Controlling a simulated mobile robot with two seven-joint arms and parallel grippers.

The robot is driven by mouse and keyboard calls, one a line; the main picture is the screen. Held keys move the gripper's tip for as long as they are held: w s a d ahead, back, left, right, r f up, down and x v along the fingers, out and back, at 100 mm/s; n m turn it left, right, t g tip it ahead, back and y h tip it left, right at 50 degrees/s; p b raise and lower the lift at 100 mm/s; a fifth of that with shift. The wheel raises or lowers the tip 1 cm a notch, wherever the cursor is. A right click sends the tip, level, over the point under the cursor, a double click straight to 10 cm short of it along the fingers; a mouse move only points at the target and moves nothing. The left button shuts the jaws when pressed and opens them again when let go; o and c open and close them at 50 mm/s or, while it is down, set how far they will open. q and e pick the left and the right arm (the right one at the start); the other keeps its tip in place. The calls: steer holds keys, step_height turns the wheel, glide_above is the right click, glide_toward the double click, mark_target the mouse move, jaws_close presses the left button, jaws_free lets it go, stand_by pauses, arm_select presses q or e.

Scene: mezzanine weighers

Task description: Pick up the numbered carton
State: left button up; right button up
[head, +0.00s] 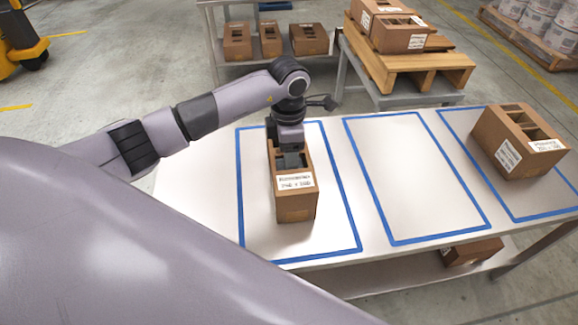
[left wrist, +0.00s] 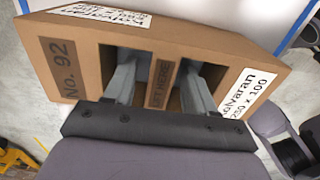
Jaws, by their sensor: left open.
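The numbered carton (head: 296,208) is brown with a white label and stands in the left blue outline on the white table. In the left wrist view the carton (left wrist: 62,62) shows "No. 92" on its top and two openings with a "LIFT HERE" strip (left wrist: 160,84) between them. My left gripper (head: 291,163) is above the carton, pointing down. In the left wrist view its open fingers (left wrist: 159,88) reach to the two openings, one on each side of the strip, with gaps beside it. How deep the fingertips are is hidden. My right gripper is not in view.
The white table (head: 335,232) has an empty middle outline. Another brown carton (head: 519,142) stands in the right outline. A carton (head: 472,251) lies on the lower shelf. Behind are a rack with several cartons (head: 309,39) and a wooden pallet (head: 408,73) with more cartons.

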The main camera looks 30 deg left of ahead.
arm_select(q)
jaws_close()
steer(key=shift+r, duration=0.1)
stand_by(1.2)
